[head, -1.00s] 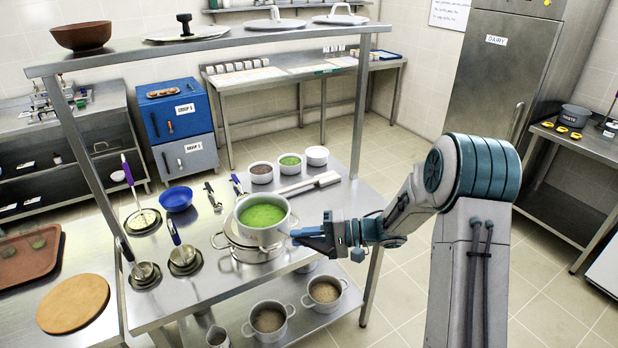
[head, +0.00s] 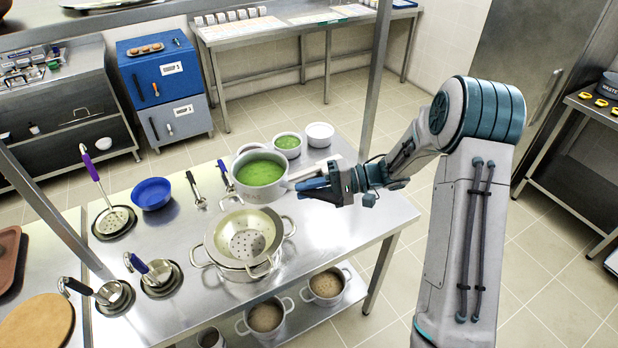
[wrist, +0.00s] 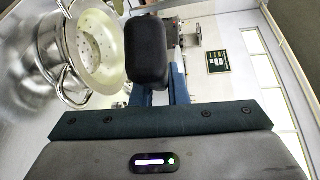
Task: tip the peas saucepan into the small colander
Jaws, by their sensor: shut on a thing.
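My gripper (head: 318,188) is shut on the handle of the peas saucepan (head: 262,192). The saucepan is steel, full of bright green peas, and looks level. It is held above the table, just beyond the colander in the head view. A steel colander (head: 270,225) with a perforated bottom sits in a two-handled pot (head: 232,272) on the table, empty. I cannot make out the saucepan there.
A blue bowl (head: 152,193), a skimmer (head: 114,221) and ladles (head: 114,292) lie to the left. Pots (head: 265,318) stand on the lower shelf. Table right of the colander is clear.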

